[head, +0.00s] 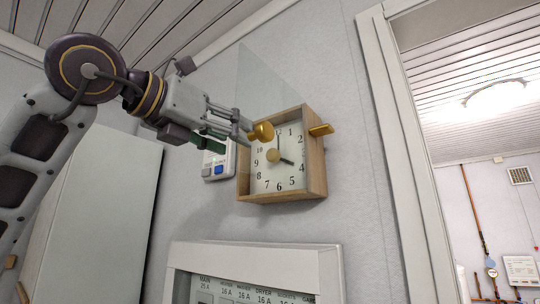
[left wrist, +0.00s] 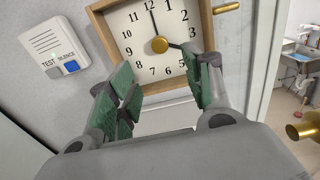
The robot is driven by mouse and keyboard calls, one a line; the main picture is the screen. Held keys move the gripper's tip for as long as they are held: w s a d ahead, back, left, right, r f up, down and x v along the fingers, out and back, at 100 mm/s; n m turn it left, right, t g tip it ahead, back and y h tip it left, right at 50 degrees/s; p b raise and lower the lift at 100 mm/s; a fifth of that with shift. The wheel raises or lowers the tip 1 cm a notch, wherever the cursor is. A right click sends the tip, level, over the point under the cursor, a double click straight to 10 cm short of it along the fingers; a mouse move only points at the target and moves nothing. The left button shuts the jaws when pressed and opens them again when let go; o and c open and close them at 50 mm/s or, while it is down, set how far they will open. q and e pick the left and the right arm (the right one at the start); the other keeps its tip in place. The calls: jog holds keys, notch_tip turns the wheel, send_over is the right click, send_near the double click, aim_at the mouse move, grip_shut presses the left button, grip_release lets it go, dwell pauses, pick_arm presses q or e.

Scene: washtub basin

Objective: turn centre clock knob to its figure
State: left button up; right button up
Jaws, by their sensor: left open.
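The clock (head: 315,180) has a square wooden case on the wall and a white face with black figures. Its centre knob (head: 273,155) is round and brass; it also shows in the left wrist view (left wrist: 159,45). One hand points to 12, another towards 4. My left gripper (head: 236,128) is open and empty, in front of the clock from the left. In the left wrist view its green-padded fingers (left wrist: 163,88) are spread below the centre knob, apart from it. My right gripper is not in view.
A clear pane (head: 262,80) stands out by the clock; a larger brass knob (head: 262,131) shows near my left fingers. A brass piece (head: 321,130) juts from the case's right side. A white TEST/SILENCE box (left wrist: 54,45) is left, a breaker panel (head: 255,257) below, a doorway right.

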pick_arm(q)
jog(key=p+x, duration=0.3)
jog(key=x, duration=1)
jog(key=shift+w+d, duration=0.1)
jog(key=shift+w, duration=0.05)
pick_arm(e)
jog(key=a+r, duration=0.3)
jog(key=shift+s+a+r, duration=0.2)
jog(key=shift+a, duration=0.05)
pick_arm(q)
jog(key=shift+c, duration=0.3)
jog(key=c, duration=0.9)
jog(key=shift+c, duration=0.2)
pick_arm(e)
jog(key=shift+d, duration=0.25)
